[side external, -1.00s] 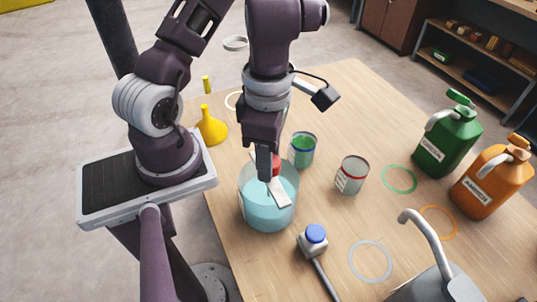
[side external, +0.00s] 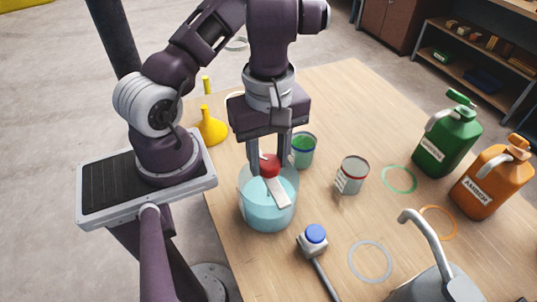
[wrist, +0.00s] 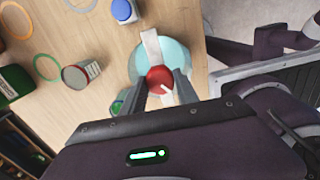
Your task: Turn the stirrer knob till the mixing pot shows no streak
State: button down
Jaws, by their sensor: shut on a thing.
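The mixing pot (side external: 268,211) is a clear round vessel on the table, holding pale blue liquid that looks even in colour. A flat whitish bar (side external: 279,194) lies across its top. The red stirrer knob (side external: 270,168) sits on the bar and has a white mark on top in the wrist view (wrist: 158,76). My gripper (side external: 268,163) points down over the pot with one finger on each side of the knob, shut on it. In the wrist view the gripper (wrist: 161,86) hides part of the pot's near side.
A green-filled can (side external: 302,151) stands close behind the pot. Green (side external: 447,140) and orange (side external: 491,180) jugs stand farther right. A yellow funnel (side external: 210,128) is behind left.

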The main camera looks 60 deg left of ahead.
aim_at(269, 161)
jog(key=shift+m, duration=1.9)
jog(key=c, duration=0.9)
grip_release()
notch_tip(269, 161, up, 7)
jog(key=shift+r, duration=0.1)
